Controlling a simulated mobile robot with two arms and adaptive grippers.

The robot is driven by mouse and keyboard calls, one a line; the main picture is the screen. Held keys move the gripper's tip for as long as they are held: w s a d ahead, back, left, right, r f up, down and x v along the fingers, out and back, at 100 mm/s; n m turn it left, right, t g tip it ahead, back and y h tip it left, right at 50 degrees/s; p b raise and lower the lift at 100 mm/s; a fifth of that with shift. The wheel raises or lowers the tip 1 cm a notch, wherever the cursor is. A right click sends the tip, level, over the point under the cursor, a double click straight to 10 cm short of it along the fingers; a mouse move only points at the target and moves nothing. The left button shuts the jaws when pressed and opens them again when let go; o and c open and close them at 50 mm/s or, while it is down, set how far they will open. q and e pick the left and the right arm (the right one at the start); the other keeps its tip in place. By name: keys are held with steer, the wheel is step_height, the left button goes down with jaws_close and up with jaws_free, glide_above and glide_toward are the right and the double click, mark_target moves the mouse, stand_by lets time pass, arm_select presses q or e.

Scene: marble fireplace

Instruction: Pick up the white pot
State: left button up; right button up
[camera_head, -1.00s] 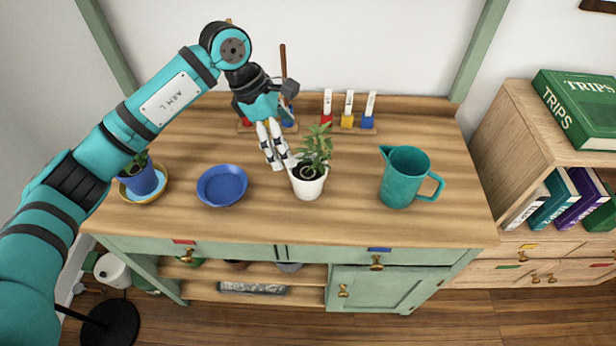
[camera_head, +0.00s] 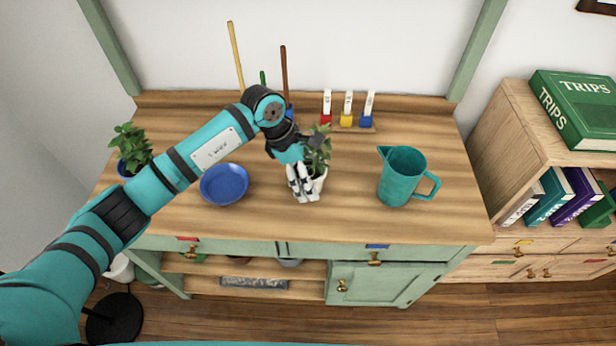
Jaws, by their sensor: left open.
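The white pot (camera_head: 320,184) stands upright on the wooden tabletop, with a green leafy plant (camera_head: 319,150) in it. My left gripper (camera_head: 304,197) reaches down over the pot's left front side and hides much of it. Its fingers are open. I cannot tell whether they touch the pot or whether the pot is between them. My right gripper is not in view.
A blue dish (camera_head: 224,184) lies left of the pot, partly beside my left arm. A teal pitcher (camera_head: 403,176) stands to the right. A potted plant (camera_head: 131,147) is at the far left.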

arm_select(q)
steer(key=c, duration=1.4)
steer(key=shift+c, duration=0.2)
